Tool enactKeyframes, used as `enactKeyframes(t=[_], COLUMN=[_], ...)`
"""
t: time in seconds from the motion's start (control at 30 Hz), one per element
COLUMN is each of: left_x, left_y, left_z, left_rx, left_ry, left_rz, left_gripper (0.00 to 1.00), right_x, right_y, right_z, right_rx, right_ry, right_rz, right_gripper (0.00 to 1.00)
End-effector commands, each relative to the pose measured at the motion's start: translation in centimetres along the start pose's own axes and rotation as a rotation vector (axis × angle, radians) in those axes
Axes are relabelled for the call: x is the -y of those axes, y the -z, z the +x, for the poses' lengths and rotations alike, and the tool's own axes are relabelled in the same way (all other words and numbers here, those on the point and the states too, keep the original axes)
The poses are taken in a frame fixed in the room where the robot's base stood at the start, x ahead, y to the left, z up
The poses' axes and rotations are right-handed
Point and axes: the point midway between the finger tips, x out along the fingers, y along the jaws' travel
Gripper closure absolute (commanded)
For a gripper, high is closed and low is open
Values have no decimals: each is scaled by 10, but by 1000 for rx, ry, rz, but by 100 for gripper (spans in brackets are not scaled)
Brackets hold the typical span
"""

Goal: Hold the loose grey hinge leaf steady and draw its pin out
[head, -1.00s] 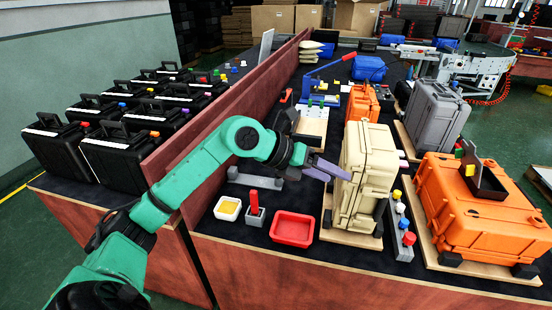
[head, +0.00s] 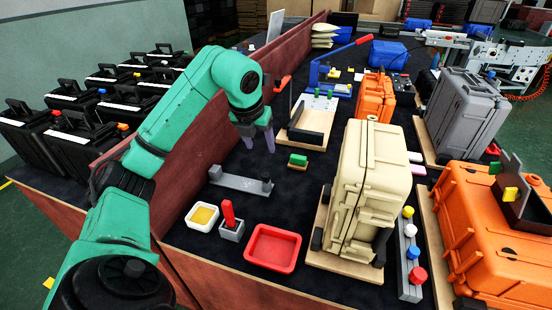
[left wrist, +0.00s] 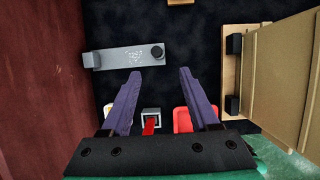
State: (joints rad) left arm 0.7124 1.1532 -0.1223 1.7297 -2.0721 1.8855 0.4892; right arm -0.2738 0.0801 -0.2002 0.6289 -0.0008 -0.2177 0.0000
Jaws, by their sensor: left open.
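A flat grey bar (head: 236,181), which looks like the loose grey hinge leaf, lies on the dark mat beside the red-brown wall. A short black post (head: 267,179) stands at its right end. I cannot tell which part is the pin. My left gripper (head: 258,141) points down above the mat, beyond the bar in the head view, with its purple fingers apart. In the left wrist view nothing is between the fingers (left wrist: 159,76). My right gripper is not in view.
Near the front edge stand a white tray with yellow contents (head: 203,217), a grey holder with a red upright piece (head: 230,215) and a red tray (head: 274,249). The beige case (head: 370,165) stands to the right.

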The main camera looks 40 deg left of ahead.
Motion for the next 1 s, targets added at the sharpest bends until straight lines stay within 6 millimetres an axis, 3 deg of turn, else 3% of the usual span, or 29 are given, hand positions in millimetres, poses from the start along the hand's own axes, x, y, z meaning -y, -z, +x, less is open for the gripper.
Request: enactKeyframes(t=[0.03, 0.1, 0.3, 0.43, 0.53, 1.0], left_x=[0, 0, 0, 1, 1, 2], left_y=[8, 14, 24, 23, 24, 23], left_z=[20, 33, 57, 60, 75, 182], left_rx=[1, 1, 1, 0, -3, -2], left_ry=[0, 1, 2, 3, 3, 5], left_rz=[0, 1, 1, 1, 1, 0], left_gripper=[39, 39, 39, 39, 39, 39], right_x=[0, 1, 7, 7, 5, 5], right_y=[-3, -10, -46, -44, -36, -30], right_z=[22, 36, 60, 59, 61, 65], right_rx=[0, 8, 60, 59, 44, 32], right_ry=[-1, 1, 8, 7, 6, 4], right_rz=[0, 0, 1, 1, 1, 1], right_gripper=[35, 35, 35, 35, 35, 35])
